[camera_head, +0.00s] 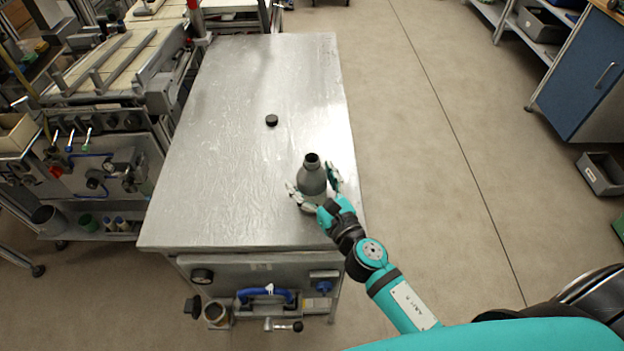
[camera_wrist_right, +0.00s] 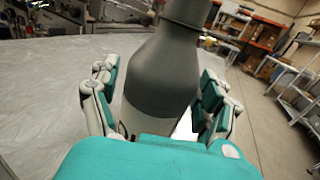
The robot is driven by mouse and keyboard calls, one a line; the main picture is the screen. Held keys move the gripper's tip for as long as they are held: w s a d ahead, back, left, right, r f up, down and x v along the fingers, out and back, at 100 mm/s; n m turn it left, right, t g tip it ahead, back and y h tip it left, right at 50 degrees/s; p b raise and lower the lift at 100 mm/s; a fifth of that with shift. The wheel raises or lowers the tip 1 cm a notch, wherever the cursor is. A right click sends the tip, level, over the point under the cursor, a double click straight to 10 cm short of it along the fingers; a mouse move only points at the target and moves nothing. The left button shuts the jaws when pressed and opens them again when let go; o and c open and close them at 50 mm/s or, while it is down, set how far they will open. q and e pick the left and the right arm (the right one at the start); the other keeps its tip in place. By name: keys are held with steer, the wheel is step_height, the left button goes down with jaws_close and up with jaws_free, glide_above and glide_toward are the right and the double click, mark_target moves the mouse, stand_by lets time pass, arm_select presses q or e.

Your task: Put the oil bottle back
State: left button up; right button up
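The oil bottle (camera_head: 313,177) is a grey bottle with a narrow dark neck. It stands upright near the right edge of the metal table (camera_head: 220,190). My right gripper (camera_head: 312,182) is around its body, one finger on each side. In the right wrist view the bottle (camera_wrist_right: 162,78) fills the space between the fingers of the gripper (camera_wrist_right: 160,85). The fingers are spread, with small gaps showing beside the bottle. The bottle's lower part is partly hidden by the hand. My left gripper is not in view.
A small black cap (camera_head: 271,120) lies on the table behind the bottle. The rest of the tabletop is clear. A machine with valves (camera_head: 105,150) adjoins the table at left. Open floor (camera_head: 430,140) lies at right, with a blue cabinet (camera_head: 585,80) beyond.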

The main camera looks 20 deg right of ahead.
steer(key=shift+o, duration=0.3)
steer(key=shift+r, duration=0.15)
steer(key=shift+s, duration=0.25)
steer(key=s+b, duration=0.1)
steer(key=s, duration=0.2)
steer(key=s+d+b, duration=0.1)
steer(key=s+b, duration=0.1)
steer(key=s, duration=0.2)
steer(key=s+d+b, duration=0.1)
steer(key=s, duration=0.2)
steer(key=shift+s+f, duration=0.2)
steer(key=shift+s, duration=0.05)
steer(key=shift+s+d+r, duration=0.1)
steer(key=shift+s+r, duration=0.1)
steer(key=shift+s, duration=0.2)
